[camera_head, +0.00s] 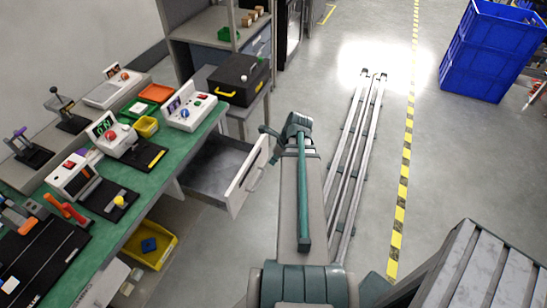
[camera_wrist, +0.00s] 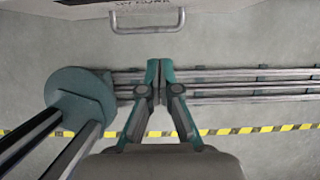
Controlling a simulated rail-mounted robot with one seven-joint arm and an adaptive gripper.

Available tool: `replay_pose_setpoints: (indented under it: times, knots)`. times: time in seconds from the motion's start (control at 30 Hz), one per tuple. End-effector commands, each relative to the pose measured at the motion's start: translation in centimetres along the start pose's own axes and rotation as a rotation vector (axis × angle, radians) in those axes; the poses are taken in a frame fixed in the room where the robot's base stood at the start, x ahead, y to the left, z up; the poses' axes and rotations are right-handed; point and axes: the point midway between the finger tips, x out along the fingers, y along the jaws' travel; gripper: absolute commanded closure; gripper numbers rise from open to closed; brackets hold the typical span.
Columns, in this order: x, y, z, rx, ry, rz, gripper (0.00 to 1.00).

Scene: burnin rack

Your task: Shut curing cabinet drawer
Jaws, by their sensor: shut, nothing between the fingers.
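The drawer (camera_head: 212,168) stands pulled out beside the green bench, showing its grey, empty-looking inside. Its pale front panel (camera_head: 247,178) faces right toward my arm. In the wrist view the drawer front (camera_wrist: 75,10) with its grey bar handle (camera_wrist: 148,28) shows at the top edge, with partly cut-off lettering. My gripper (camera_wrist: 154,70) is shut and empty, with its fingertips below the handle in the picture and visibly apart from it. In the head view my arm reaches to the right of the drawer front, and the fingertips are not clear there.
The green bench (camera_head: 135,178) holds several devices. A black case (camera_head: 238,80) stands behind the drawer. A yellow bin (camera_head: 150,245) is under the bench. Floor rails (camera_head: 352,150) and a yellow-black stripe (camera_head: 404,170) run at right. Blue crates (camera_head: 490,50) stand far right.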

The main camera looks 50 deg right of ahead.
Motion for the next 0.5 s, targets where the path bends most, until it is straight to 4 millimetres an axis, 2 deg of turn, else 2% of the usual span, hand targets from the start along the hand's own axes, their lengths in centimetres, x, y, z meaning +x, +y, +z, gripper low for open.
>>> replay_pose_setpoints:
  times: [0.5]
  knots:
    - [7.5, -0.1, 0.3, -0.003, 0.0, 0.002, 1.0]
